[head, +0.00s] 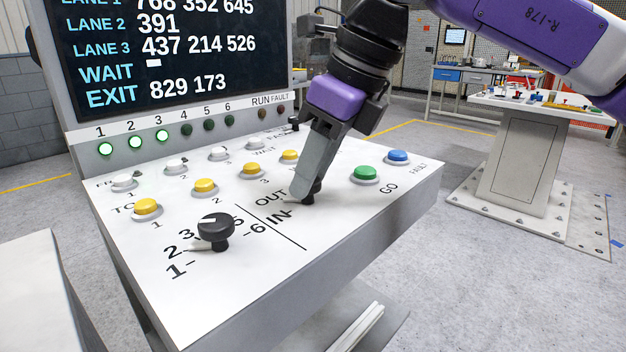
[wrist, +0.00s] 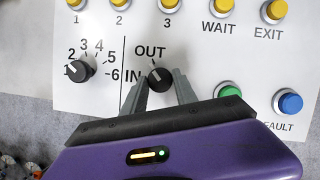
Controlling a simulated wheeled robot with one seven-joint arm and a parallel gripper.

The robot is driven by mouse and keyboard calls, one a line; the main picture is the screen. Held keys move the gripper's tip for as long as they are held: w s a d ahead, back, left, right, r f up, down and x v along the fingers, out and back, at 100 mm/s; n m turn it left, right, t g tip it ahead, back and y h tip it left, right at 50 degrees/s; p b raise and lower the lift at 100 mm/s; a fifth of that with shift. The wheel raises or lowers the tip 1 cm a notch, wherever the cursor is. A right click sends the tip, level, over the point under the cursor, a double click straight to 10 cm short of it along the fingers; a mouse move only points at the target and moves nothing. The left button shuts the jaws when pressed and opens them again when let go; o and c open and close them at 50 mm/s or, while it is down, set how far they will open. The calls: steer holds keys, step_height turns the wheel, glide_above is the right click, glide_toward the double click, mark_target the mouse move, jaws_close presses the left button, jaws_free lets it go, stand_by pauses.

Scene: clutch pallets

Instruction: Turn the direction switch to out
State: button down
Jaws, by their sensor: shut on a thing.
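The direction switch is a small black knob (wrist: 160,78) between the printed words OUT and IN on the white panel. In the head view the switch (head: 313,190) is mostly hidden behind a finger. My gripper (wrist: 160,87) has its two grey fingers on either side of the knob, shut on it. In the head view my gripper (head: 305,195) reaches down to the panel from above. I cannot tell for certain whether the knob's mark points at OUT or IN.
A larger black selector knob (head: 215,230), numbered 1 to 6, stands left of the switch. A green button (head: 366,173) and blue button (head: 398,156) are to the right. Yellow buttons (head: 205,187) and white buttons (head: 176,166) stand behind. The screen (head: 160,50) rises at the back.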

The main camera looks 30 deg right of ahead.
steer(key=shift+m+h+b, duration=0.5)
steer(key=shift+m, duration=0.5)
steer(key=c, duration=1)
jaws_free()
steer(key=p+v, duration=0.2)
steer(key=v, duration=0.5)
steer(key=shift+s+r, duration=0.3)
steer(key=shift+r, duration=0.05)
